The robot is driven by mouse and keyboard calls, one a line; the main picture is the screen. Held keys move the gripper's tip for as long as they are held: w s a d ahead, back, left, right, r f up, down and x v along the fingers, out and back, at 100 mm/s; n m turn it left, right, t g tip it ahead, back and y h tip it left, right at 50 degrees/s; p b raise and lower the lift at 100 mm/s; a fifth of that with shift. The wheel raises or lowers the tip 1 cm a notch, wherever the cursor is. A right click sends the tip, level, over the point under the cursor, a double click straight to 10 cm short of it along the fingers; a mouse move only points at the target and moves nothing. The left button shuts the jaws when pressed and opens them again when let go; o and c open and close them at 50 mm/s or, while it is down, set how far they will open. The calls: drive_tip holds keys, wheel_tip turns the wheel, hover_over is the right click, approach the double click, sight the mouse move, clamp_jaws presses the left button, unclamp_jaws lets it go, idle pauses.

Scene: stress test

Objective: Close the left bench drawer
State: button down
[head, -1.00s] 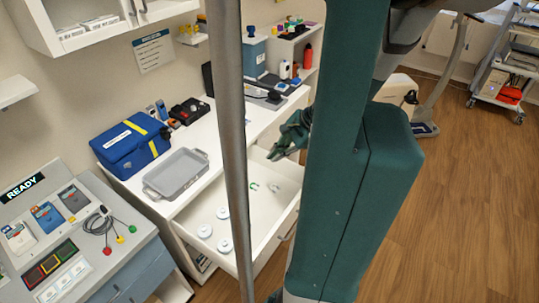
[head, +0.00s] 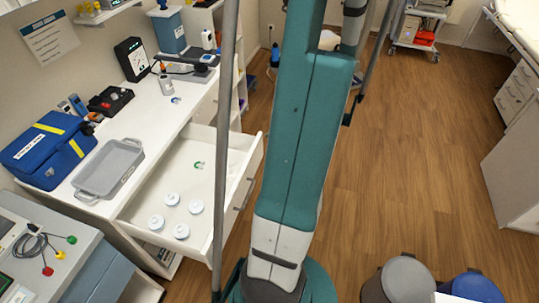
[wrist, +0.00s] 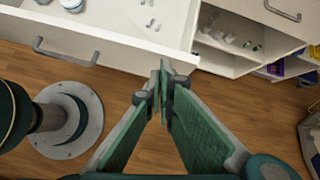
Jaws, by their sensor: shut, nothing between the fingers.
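The left bench drawer (head: 246,178) is pulled out from the white bench, with several white round pieces (head: 196,206) and a small green item (head: 198,165) inside. Its front has grey handles. In the wrist view the drawer front (wrist: 130,48) crosses the upper left, with one handle (wrist: 66,54) showing. My gripper (wrist: 164,82) is shut and empty, its tips just off the drawer front's right end. I cannot tell whether they touch it. My gripper is hidden in the head view behind my own arm.
A grey tray (head: 108,168) and a blue bag (head: 47,150) stand on the bench. Open shelves (wrist: 226,42) lie right of the drawer in the wrist view. Bins (head: 398,280) stand at lower right. The wood floor (head: 400,170) is mostly clear.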

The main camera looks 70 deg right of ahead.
drive_tip(key=s+d+f+m+b, duration=0.1)
drive_tip(key=s+d+f+m, duration=0.1)
drive_tip(key=s+f, duration=0.3)
drive_tip(key=s+m, duration=0.1)
drive_tip(key=s, duration=0.2)
drive_tip(key=shift+s+d+t+h+b, duration=0.2)
drive_tip(key=shift+t+h+b, duration=0.1)
drive_tip(key=shift+t+h, duration=0.1)
drive_tip(key=shift+w+f, duration=0.1)
drive_tip(key=shift+f, duration=0.05)
drive_tip(key=b, duration=0.3)
approach(261, 156)
wheel_tip(261, 156, down, 3)
drive_tip(key=s, duration=0.1)
drive_tip(key=shift+w+a+r+b, duration=0.1)
drive_tip(key=shift+w+b, duration=0.05)
drive_tip(key=shift+w, duration=0.8)
drive_tip(key=shift+w+a+r+b, duration=0.1)
drive_tip(key=shift+w+b, duration=0.05)
drive_tip(key=shift+w, duration=0.85)
